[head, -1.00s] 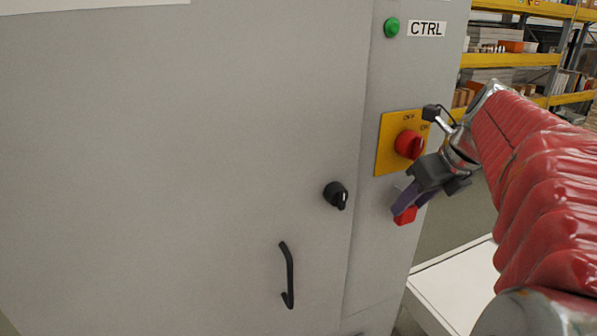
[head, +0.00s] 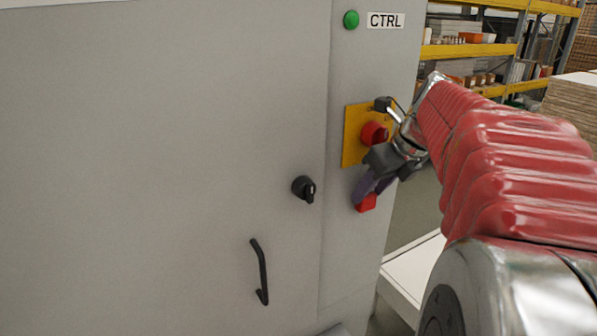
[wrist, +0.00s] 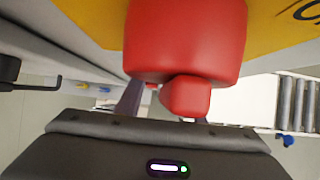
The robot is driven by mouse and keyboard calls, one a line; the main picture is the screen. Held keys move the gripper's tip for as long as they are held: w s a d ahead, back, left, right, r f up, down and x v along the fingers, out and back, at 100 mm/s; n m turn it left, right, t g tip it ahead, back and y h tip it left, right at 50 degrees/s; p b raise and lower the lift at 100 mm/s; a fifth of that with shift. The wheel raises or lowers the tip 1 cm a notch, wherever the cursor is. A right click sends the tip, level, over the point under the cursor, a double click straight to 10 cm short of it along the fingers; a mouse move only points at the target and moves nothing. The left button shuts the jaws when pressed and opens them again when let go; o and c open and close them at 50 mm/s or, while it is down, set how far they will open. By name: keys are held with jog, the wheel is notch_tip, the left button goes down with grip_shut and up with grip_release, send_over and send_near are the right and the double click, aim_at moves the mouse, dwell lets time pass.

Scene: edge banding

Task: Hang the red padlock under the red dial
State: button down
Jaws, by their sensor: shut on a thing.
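The red dial (head: 374,134) sits on a yellow plate (head: 352,140) on the grey cabinet's right-hand panel. My gripper (head: 369,189) is just below the dial, its dark fingers pointing down and left. It is shut on the red padlock (head: 366,203), whose red body shows at the fingertips, below the dial. The shackle is hidden, and I cannot tell whether it touches the dial. In the wrist view the dial (wrist: 185,38) fills the upper middle, very close. A smaller red block (wrist: 186,97) shows below it; I cannot tell whether it is the dial's grip or the padlock.
A black knob (head: 304,188) and a black handle (head: 260,272) stand out from the cabinet door, left of my gripper. A green button (head: 351,19) and a CTRL label (head: 385,20) are above. A white surface (head: 415,272) lies low at the right.

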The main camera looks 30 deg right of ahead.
jog(key=c, duration=1.1)
grip_release()
jog(key=v, duration=1.3)
jog(key=shift+s+r, duration=0.2)
jog(key=shift+r, duration=0.1)
